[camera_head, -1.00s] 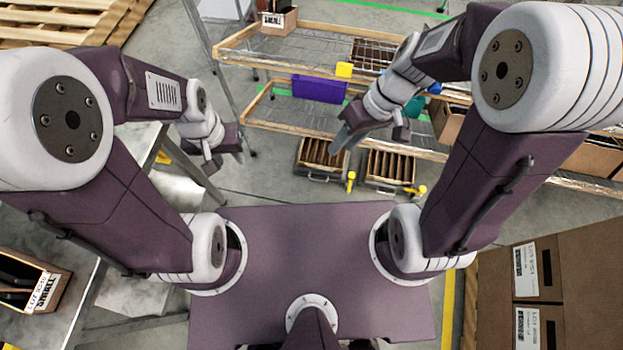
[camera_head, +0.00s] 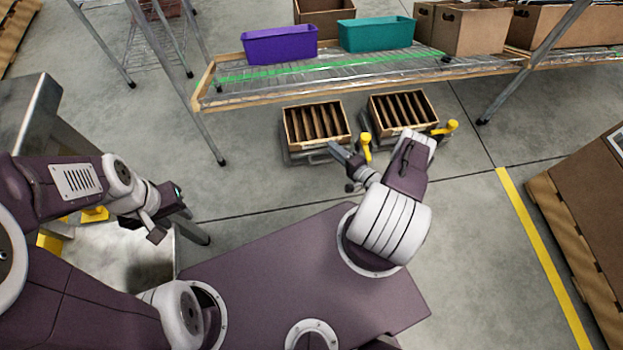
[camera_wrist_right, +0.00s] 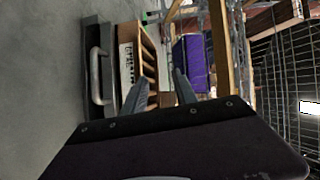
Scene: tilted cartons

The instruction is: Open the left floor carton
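The left floor carton (camera_head: 317,123) is a brown box with dark slats or dividers showing across its top. It sits on a grey stand on the floor below the shelf, with a yellow-topped lever (camera_head: 366,150) at its right. In the right wrist view the carton (camera_wrist_right: 127,58) shows a white label, beside a metal handle (camera_wrist_right: 97,75). My right gripper (camera_head: 342,157) is just in front of the carton's near right corner. In the wrist view its fingers (camera_wrist_right: 158,90) are apart with nothing held. My left gripper (camera_head: 168,222) is far left, away from the carton; its finger gap is unclear.
A similar right carton (camera_head: 402,110) stands close by with its own yellow lever (camera_head: 446,127). The shelf (camera_head: 340,75) above holds a purple bin (camera_head: 280,44) and a teal bin (camera_head: 376,34). A metal table (camera_head: 35,115) is at left.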

